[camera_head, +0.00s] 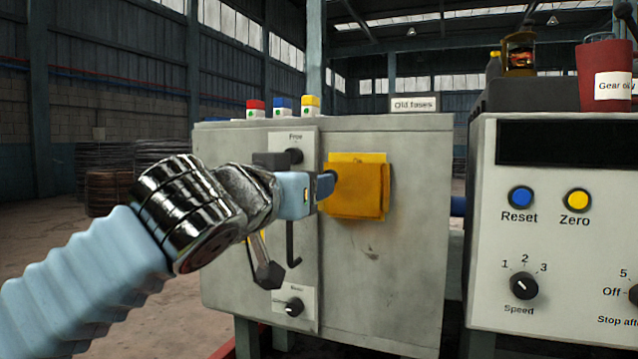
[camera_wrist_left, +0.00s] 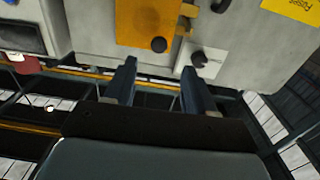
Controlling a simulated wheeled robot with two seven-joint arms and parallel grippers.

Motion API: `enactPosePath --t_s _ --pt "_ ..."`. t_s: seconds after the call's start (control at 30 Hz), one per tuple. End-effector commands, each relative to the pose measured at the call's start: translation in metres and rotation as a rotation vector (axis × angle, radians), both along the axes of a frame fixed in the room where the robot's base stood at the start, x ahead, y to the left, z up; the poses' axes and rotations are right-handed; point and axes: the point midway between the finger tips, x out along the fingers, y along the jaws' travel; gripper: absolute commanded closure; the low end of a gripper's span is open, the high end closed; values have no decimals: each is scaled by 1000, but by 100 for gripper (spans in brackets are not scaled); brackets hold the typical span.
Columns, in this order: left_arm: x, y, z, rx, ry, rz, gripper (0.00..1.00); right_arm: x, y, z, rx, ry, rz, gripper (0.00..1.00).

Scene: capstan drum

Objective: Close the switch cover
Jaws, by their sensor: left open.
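The switch cover (camera_head: 358,192) is a worn orange plate on the front of the grey cabinet, with a lighter yellow piece (camera_head: 358,157) showing behind its top edge. I cannot tell how far it stands from the cabinet face. My right gripper is not in view.
A white control panel (camera_head: 560,250) stands close at right. Small colored-top blocks (camera_head: 282,107) sit on the cabinet.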

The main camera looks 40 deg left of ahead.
Motion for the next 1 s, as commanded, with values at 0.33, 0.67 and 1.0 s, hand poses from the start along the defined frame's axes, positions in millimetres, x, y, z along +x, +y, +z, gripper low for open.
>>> enactPosePath --t_s 0.33,0.67,1.0 --pt "-46 -13 0 0 0 1 45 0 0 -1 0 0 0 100" --pt "-48 -13 0 0 0 0 45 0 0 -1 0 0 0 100" --pt "-39 -19 -6 7 19 -12 45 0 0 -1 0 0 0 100"
